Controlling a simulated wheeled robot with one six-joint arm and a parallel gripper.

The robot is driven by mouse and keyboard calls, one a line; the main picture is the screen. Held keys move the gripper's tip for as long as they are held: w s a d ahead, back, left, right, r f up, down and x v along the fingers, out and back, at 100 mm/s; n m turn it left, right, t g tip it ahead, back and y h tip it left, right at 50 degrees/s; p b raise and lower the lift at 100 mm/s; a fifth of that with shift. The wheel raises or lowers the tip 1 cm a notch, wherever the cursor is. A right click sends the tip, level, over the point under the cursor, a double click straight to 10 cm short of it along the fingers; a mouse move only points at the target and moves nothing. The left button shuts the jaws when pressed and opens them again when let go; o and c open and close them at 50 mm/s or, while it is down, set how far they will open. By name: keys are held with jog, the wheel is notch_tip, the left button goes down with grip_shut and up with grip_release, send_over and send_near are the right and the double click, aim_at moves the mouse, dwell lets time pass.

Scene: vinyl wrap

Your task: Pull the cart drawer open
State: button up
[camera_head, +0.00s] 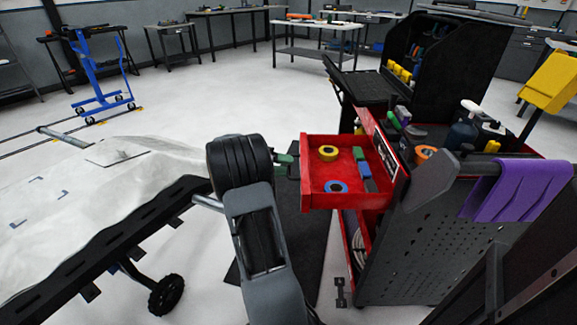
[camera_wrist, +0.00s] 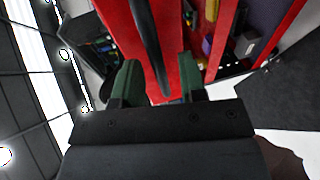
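The red cart drawer (camera_head: 318,197) stands pulled out of the tool cart (camera_head: 430,235) toward the left. Its inside shows from above. My gripper (camera_head: 286,161) is at the drawer's front face, on its left side. In the wrist view, my gripper's two green fingers (camera_wrist: 160,85) stand apart, facing the red drawer front (camera_wrist: 117,20). The dark bar handle (camera_wrist: 148,40) runs down the face and ends toward the gap between the fingers. Clear space shows on both sides of it. Whether a finger touches the handle cannot be told. My arm hides part of the gripper in the head view.
The drawer holds a yellow tape roll (camera_head: 328,153), a blue roll (camera_head: 336,187) and small colored blocks (camera_head: 361,165). A white-covered panel on a black stand (camera_head: 130,230) is close on the left. A purple cloth (camera_head: 515,190) hangs on the cart's right. Open floor lies behind.

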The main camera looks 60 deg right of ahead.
jog(key=p+v, duration=0.1)
jog(key=v, duration=0.5)
dwell(0.5)
jog(key=s+a+r+n+t+y+p, duration=0.2)
jog(key=a+r+t+p, duration=0.3)
jog(key=a+r+p, duration=0.4)
jog(key=s+a+r+n+t+y+p, duration=0.2)
jog(key=a+r+n+t+y+p, duration=0.2)
jog(key=a+r+p, duration=0.6)
jog(key=s+a+r+n+t+y+p, duration=0.3)
jog(key=a+r+t+p, duration=0.3)
jog(key=a, duration=1)
notch_tip(320, 180, up, 4)
jog(key=n+y+p, duration=0.1)
jog(key=p, duration=0.2)
jog(key=shift+a+t, duration=0.2)
jog(key=shift+t, duration=0.1)
